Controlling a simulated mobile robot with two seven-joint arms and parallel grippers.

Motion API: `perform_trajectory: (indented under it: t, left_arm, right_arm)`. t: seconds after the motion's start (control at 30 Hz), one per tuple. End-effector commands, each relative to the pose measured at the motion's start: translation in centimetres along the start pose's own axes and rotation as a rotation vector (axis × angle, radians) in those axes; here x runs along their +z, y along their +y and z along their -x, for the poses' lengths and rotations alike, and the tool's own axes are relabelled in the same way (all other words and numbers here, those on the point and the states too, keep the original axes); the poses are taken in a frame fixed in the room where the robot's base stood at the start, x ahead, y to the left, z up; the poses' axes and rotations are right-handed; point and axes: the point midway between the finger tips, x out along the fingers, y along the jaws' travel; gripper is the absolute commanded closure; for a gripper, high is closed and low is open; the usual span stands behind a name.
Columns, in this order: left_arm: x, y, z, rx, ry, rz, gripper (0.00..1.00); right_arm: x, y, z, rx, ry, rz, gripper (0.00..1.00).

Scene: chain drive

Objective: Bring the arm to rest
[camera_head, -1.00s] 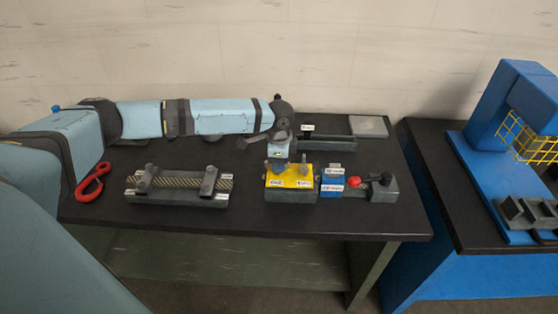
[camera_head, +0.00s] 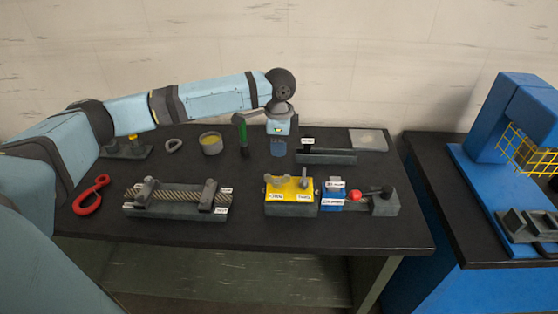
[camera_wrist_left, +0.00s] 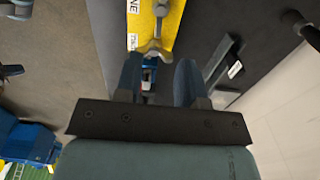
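My left arm reaches in from the left in the head view. Its gripper (camera_head: 278,149) points down above the bench, behind the yellow block (camera_head: 291,198), clear of it. In the left wrist view the two blue fingers (camera_wrist_left: 159,82) stand apart with nothing between them; parts of the yellow block (camera_wrist_left: 155,28) show past their tips. The yellow block carries two grey pegs and white labels. My right gripper is in neither view.
A red-knobbed clamp (camera_head: 384,202) is right of the block. A blue machine (camera_head: 513,120) stands further right.

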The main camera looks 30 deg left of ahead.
Motion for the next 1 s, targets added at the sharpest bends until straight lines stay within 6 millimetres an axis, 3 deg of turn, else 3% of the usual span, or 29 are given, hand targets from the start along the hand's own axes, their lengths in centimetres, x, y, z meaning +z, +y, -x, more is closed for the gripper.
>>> perform_trajectory:
  t: [0.2, 0.77, 0.87, 1.0]
  left_arm:
    - [0.0, 0.0, 2.0, 0.001, 0.0, 0.0, 0.64]
    - [0.0, 0.0, 2.2, 0.001, 0.0, 0.0, 0.64]
    - [-0.6, 0.4, 1.4, -0.001, 0.013, -0.004, 0.64]
    - [-3.4, 2.5, -2.0, -0.013, 0.089, -0.018, 0.64]
  right_arm:
    - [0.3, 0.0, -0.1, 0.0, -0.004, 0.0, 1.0]
    - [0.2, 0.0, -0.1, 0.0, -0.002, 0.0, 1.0]
    - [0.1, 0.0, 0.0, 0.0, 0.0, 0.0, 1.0]
    - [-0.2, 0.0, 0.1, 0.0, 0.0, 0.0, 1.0]
